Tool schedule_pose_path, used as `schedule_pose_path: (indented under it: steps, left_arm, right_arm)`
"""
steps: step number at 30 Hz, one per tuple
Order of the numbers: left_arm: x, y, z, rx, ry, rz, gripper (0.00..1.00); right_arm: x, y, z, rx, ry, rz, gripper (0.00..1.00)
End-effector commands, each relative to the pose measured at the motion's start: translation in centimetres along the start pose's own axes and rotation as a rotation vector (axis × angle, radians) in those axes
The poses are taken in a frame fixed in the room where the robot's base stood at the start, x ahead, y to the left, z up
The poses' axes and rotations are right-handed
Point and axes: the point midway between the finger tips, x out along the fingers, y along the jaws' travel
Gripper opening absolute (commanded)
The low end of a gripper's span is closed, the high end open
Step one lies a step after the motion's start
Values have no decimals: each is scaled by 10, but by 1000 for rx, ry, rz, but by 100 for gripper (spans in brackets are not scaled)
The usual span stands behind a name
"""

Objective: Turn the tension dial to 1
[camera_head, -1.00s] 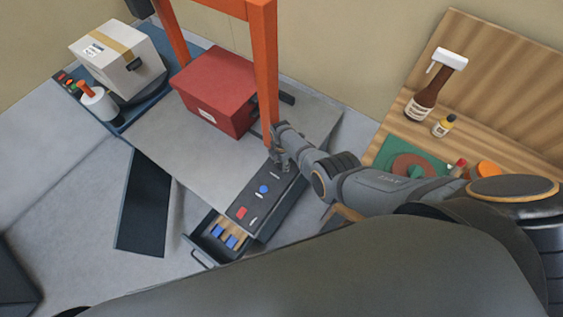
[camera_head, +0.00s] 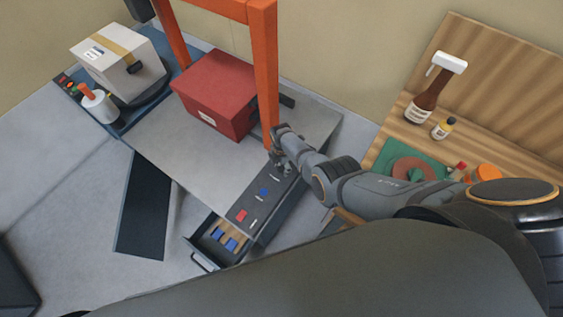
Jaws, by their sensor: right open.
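The dark control panel (camera_head: 257,209) runs along the near right edge of the grey table, with a blue control (camera_head: 263,193) and a red control (camera_head: 241,215) on it. My right gripper (camera_head: 275,160) is at the panel's far end, beside the foot of the orange frame, and is open. The gripper covers that end of the panel. I cannot make out the tension dial or its setting; it may be hidden behind the gripper. My left gripper is not in view.
An orange frame (camera_head: 264,75) stands over a red box (camera_head: 217,92) on the table. An open drawer (camera_head: 222,240) with blue items juts out below the panel. A white taped box (camera_head: 118,60) is at far left. A wooden bench (camera_head: 473,130) with bottles is at right.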

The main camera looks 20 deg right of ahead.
Motion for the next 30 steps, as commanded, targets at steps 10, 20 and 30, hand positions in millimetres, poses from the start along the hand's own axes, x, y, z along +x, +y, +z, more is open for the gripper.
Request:
schedule_pose_path:
  steps: [10, 20, 30]
  left_arm:
    - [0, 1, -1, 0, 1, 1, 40]
    - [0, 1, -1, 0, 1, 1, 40]
    - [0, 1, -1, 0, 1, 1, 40]
  right_arm:
    - [-39, 1, -1, 0, 0, 4, 62]
    - [-104, 0, 0, 0, 0, 1, 62]
    - [-119, -1, 0, -1, 1, -2, 62]
